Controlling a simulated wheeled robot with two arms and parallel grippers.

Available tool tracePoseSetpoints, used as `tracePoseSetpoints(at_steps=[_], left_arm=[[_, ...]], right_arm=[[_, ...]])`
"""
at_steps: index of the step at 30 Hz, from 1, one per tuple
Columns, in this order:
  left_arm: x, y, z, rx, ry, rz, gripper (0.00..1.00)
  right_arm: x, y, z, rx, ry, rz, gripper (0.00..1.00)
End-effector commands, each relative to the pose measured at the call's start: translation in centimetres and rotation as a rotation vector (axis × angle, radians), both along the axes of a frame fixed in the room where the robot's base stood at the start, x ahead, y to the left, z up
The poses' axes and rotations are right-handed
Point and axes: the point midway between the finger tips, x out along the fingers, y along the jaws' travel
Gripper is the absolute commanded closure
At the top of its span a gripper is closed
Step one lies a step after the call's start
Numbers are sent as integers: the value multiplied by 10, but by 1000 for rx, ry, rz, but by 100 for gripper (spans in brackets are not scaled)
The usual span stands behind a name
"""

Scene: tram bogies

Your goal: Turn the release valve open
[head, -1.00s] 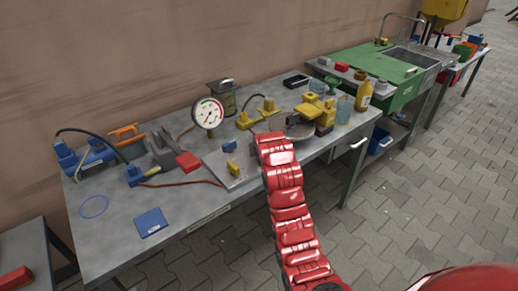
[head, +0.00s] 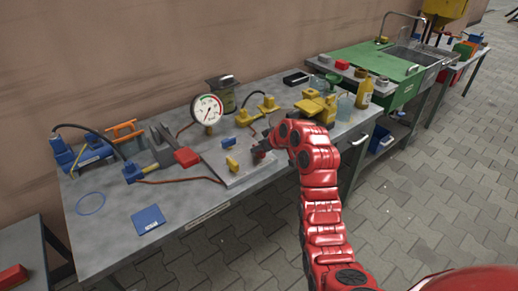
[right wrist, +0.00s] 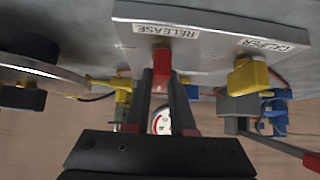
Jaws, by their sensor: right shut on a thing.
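The release valve's red handle (right wrist: 162,62) sits on a grey panel (right wrist: 205,40), just below its RELEASE label (right wrist: 165,30) in the right wrist view. My right gripper (right wrist: 161,88) is shut on this red handle, one dark finger on each side. In the head view my right gripper (head: 258,152) is at the right end of the panel (head: 212,158) and hides most of the handle. A yellow handle (right wrist: 247,75) sits beside it under another label, and a blue one (head: 228,142) lies behind. My left gripper is not in view.
A round pressure gauge (head: 207,109) stands behind the panel. Yellow fittings (head: 318,107), a yellow bottle (head: 364,93) and a round grey disc (right wrist: 40,75) are near my right arm. The front left of the bench (head: 100,235) is mostly clear.

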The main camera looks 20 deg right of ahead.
Motion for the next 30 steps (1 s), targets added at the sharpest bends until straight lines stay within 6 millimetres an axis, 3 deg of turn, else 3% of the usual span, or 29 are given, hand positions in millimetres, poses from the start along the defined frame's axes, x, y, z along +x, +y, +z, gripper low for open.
tracePoseSetpoints(at_steps=[9, 10, 14, 24, 30], left_arm=[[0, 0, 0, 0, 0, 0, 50], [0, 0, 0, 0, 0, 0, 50], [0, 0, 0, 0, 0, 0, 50], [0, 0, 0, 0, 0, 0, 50], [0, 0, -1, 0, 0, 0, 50]], right_arm=[[0, 0, 0, 0, 0, 1, 100], [0, 0, 0, 0, 0, 1, 72], [0, 0, 0, 0, 0, 1, 49], [-1, 0, 1, 0, 0, 0, 48], [-17, -8, 18, -1, -3, -2, 48]])
